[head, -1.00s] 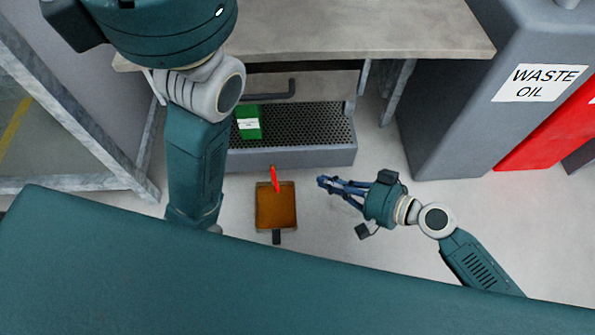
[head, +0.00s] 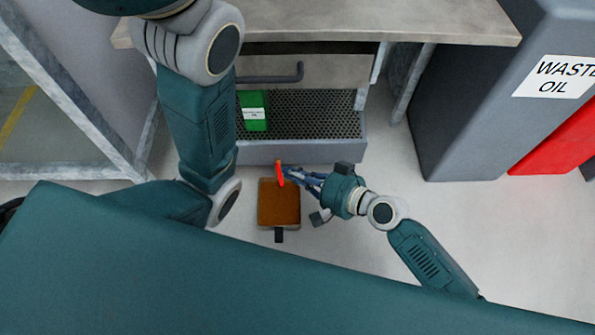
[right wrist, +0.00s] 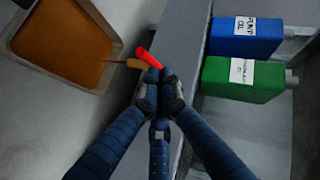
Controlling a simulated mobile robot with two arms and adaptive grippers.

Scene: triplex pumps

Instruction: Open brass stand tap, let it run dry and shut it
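The tap's red lever (head: 280,174) stands out at the front of the grey grated bench, above a pan (head: 298,224) with brown liquid. In the right wrist view the red lever (right wrist: 149,57) lies just beyond my fingertips, with the brass spout (right wrist: 137,64) beside it. A thin dark line runs from the spout toward the pan (right wrist: 98,85); it looks like a stream. My right gripper (head: 287,173) has its fingers close together, also in the right wrist view (right wrist: 160,77). Its tips meet the lever's end; contact is unclear. My left gripper is out of view.
A green can (head: 253,118) stands on the perforated grate (head: 310,122); the right wrist view also shows a blue can (right wrist: 245,37). A worktop (head: 400,22) overhangs at the back. A grey waste oil bin (head: 465,130) stands at right.

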